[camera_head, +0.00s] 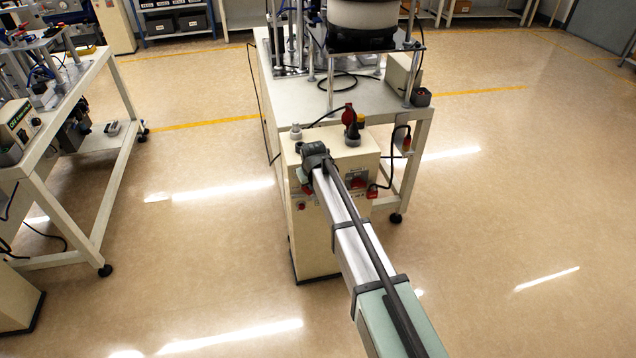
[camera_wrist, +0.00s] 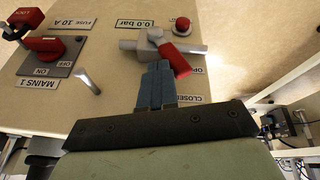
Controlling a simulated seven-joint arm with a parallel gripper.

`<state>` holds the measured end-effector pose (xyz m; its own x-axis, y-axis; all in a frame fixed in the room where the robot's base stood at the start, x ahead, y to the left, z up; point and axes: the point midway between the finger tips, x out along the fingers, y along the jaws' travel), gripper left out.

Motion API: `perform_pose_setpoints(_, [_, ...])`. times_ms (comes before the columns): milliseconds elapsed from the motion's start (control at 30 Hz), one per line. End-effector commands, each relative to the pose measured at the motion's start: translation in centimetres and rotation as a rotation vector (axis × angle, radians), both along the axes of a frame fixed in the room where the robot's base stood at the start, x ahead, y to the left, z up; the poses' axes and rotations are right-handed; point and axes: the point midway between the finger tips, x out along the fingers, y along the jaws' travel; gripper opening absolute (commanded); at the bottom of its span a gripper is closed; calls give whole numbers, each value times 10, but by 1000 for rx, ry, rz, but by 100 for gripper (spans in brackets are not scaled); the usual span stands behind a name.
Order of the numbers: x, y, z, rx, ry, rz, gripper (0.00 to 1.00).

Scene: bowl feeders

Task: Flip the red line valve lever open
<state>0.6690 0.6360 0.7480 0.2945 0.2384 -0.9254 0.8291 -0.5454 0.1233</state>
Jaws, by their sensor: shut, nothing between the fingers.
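In the wrist view the red valve lever (camera_wrist: 174,60) sits on a light grey valve body (camera_wrist: 154,44) on the front of a beige cabinet. In the head view my gripper (camera_head: 315,152) is at the cabinet front (camera_head: 325,240), and my arm hides much of the panel.
Beside the valve are a red button (camera_wrist: 181,26), a red mains switch (camera_wrist: 44,46), a red lock (camera_wrist: 22,19) and a protruding silver toggle (camera_wrist: 87,81). A white feeder table (camera_head: 390,105) stands behind the cabinet. Open floor lies on both sides.

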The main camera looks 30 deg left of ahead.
Motion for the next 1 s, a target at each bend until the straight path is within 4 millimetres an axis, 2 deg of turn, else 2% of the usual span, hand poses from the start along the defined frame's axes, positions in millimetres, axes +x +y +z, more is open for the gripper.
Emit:
perform_pose_setpoints(200, [-14, 15, -5, -145, -146, 4, 0])
perform_pose_setpoints(700, [-35, 37, -26, -467, -467, 0, 0])
perform_pose_setpoints(1000, [-42, 43, -37, -552, -551, -1, 0])
